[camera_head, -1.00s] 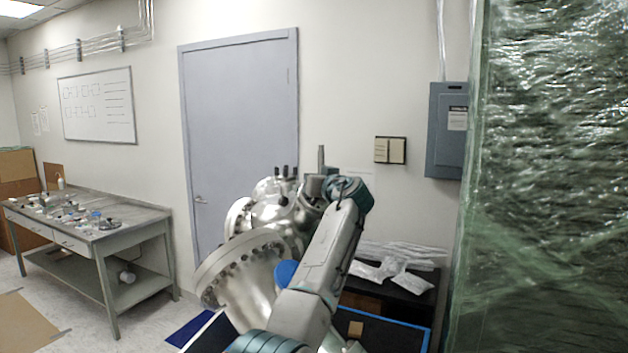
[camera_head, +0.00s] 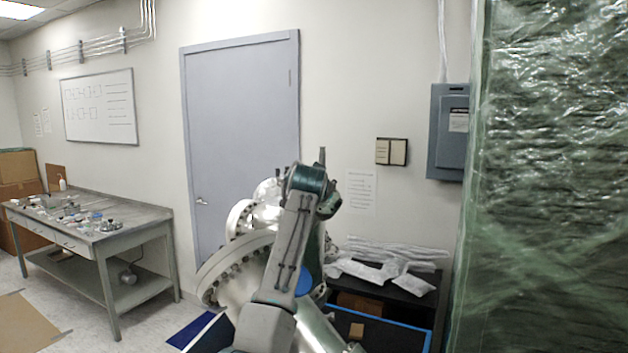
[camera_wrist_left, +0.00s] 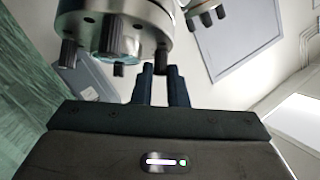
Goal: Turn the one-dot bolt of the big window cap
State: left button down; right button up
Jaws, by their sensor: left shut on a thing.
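A steel vacuum chamber with a large bolted flange (camera_head: 222,280) stands at the lower middle of the head view, partly hidden behind my arm. In the left wrist view, a round steel cap (camera_wrist_left: 110,28) fills the top left, with several dark bolts around its rim. My left gripper (camera_wrist_left: 161,70) has its two dark fingers on either side of one rim bolt (camera_wrist_left: 160,56), shut on it. The bolt's dot marking is not readable. In the head view my left fingers are hidden by the arm. My right gripper is not in view.
A grey workbench (camera_head: 100,235) with small parts stands at the left. A black shelf (camera_head: 405,300) with clear plastic bags is right of the chamber. Green plastic wrapping (camera_head: 550,180) closes off the right side. A closed door (camera_head: 240,130) is behind.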

pick_arm(q)
jog(key=m+g+h, duration=0.1)
jog(key=m+h, duration=0.1)
jog(key=m, duration=0.1)
jog(key=m+g+h, duration=0.1)
jog(key=m, duration=0.1)
jog(key=shift+w+a+r+g, duration=0.1)
jog(key=shift+a+g, duration=0.15)
jog(key=shift+g, duration=0.05)
dwell(0.4)
